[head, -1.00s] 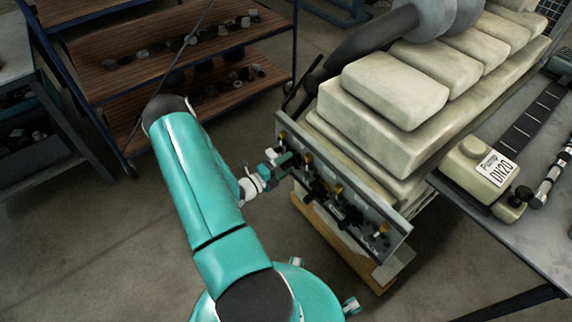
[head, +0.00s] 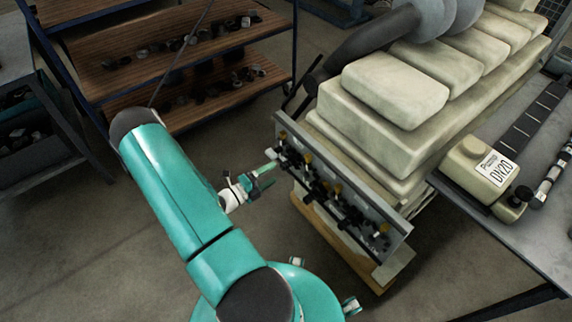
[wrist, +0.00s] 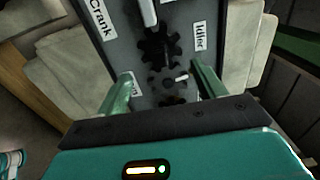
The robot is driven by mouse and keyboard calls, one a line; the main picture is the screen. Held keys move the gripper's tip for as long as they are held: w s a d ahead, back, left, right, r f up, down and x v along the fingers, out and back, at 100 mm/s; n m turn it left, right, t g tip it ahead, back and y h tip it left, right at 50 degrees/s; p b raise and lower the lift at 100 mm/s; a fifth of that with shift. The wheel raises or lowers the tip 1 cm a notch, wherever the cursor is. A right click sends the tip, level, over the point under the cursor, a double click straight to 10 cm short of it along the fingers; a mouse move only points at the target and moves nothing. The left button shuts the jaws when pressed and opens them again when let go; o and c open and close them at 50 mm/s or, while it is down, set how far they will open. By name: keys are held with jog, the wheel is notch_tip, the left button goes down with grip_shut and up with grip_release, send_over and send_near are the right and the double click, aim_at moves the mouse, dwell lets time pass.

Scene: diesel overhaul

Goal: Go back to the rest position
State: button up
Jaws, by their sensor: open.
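My gripper (head: 267,174) is at the left of the grey gear panel (head: 392,243) in the head view, just off its front face. In the wrist view my gripper (wrist: 165,88) has its two green fingers spread wide. Nothing is held between them. The panel (wrist: 125,55) lies beyond the fingers, with labels reading "Crank" and "Idler". A dark upper gear (wrist: 158,45) and a lower gear (wrist: 168,82) sit on it between the fingers.
The engine block (head: 390,135) stands behind the panel. A workbench (head: 535,235) with a yellowish pump (head: 478,168) is at the right. Shelves with small parts (head: 180,60) stand at the back left.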

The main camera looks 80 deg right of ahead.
dwell(0.4)
jog(key=w+a+r+m+t+y, duration=0.3)
jog(key=w+a+r+m+y, duration=0.1)
jog(key=w+a+r+m, duration=0.6)
jog(key=w+a+r+m+t+y, duration=0.25)
jog(key=w+a+r+m, duration=0.45)
jog(key=r, duration=0.5)
jog(key=a+r+m+t+y, duration=0.3)
jog(key=a+r+m+t, duration=0.2)
jog(key=a, duration=0.9)
jog(key=a+r+m+t+y, duration=0.4)
jog(key=a+r+t, duration=0.3)
jog(key=a+r, duration=0.5)
jog(key=shift+a+m, duration=0.9)
jog(key=shift+a, duration=0.3)
jog(key=c, duration=0.7)
jog(key=shift+d, duration=0.2)
